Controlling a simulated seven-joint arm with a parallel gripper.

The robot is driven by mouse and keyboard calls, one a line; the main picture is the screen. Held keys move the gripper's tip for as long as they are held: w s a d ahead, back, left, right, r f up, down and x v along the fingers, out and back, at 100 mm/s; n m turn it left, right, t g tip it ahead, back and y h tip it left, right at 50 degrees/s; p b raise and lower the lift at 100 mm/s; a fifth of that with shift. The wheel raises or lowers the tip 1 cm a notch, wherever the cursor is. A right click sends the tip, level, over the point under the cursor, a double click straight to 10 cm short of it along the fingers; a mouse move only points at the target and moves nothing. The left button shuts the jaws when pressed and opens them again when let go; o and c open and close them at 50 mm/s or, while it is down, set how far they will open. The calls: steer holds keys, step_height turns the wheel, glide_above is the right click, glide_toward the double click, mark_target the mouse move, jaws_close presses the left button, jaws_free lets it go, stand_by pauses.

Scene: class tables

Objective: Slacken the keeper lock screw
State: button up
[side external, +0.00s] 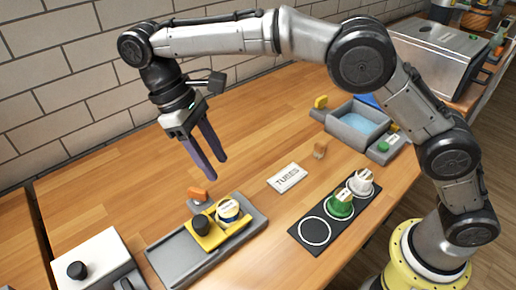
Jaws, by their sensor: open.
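A grey fixture (180,262) lies on the wooden table at the lower left. A yellow plate (216,237), which looks like the keeper, sits on it. A black knob (201,223), probably the lock screw, stands on the yellow plate. Nothing is seen between the fingers. How tight the knob is cannot be told.
An orange block (197,194) stands just behind the fixture. A white box with a black knob (98,266) is at the lower left. A label (287,177) and a black ringed tray (297,238) with green and white cups lie right. A blue-lined bin (331,127) stands behind.

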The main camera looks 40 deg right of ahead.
steer(key=s+d+r, duration=0.3)
steer(key=s+d, duration=0.2)
steer(key=s, duration=0.2)
steer(key=shift+r, duration=0.3)
stand_by(0.7)
steer(key=r+t+y, duration=0.1)
steer(key=t+y, duration=0.1)
steer(key=t, duration=0.2)
glide_above(196, 190)
step_height(196, 190, down, 13)
steer(key=shift+f, duration=0.2)
jaws_close()
